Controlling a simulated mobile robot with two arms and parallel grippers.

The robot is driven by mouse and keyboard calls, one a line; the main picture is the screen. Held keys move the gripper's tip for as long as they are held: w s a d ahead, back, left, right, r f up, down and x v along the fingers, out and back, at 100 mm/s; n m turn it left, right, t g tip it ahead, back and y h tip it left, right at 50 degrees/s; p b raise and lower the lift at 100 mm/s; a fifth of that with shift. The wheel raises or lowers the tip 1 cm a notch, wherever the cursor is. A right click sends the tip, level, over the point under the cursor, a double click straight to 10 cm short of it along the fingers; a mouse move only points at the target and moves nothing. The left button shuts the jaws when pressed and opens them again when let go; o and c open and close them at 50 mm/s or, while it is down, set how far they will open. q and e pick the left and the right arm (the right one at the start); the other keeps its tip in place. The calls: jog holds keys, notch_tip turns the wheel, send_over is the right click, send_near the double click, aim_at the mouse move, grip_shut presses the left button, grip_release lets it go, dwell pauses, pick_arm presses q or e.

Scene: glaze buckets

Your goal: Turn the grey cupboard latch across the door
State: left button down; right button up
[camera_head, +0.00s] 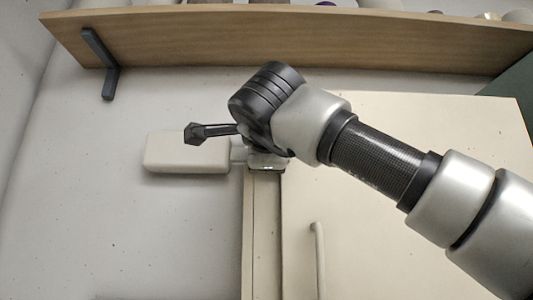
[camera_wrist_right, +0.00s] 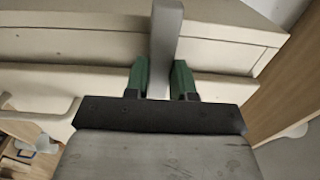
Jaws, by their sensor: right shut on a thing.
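My right gripper (camera_wrist_right: 160,75) is shut on the grey latch (camera_wrist_right: 167,28), a flat bar between its two green fingers in the right wrist view. The cream cupboard door (camera_head: 400,200) fills the right half of the head view. My right arm comes in from the right and hides the gripped part of the latch there, near the top of the door's left edge. My left gripper is not in view.
A curved door handle (camera_head: 318,262) stands below my arm; it also shows in the right wrist view (camera_wrist_right: 40,115). A wooden shelf (camera_head: 270,38) with a dark bracket (camera_head: 100,62) runs above.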

dwell(0.4)
jog(key=o, duration=0.9)
jog(key=s+b, duration=0.4)
jog(key=s, duration=0.6)
jog(key=shift+s, duration=0.4)
jog(key=shift+f, duration=0.1)
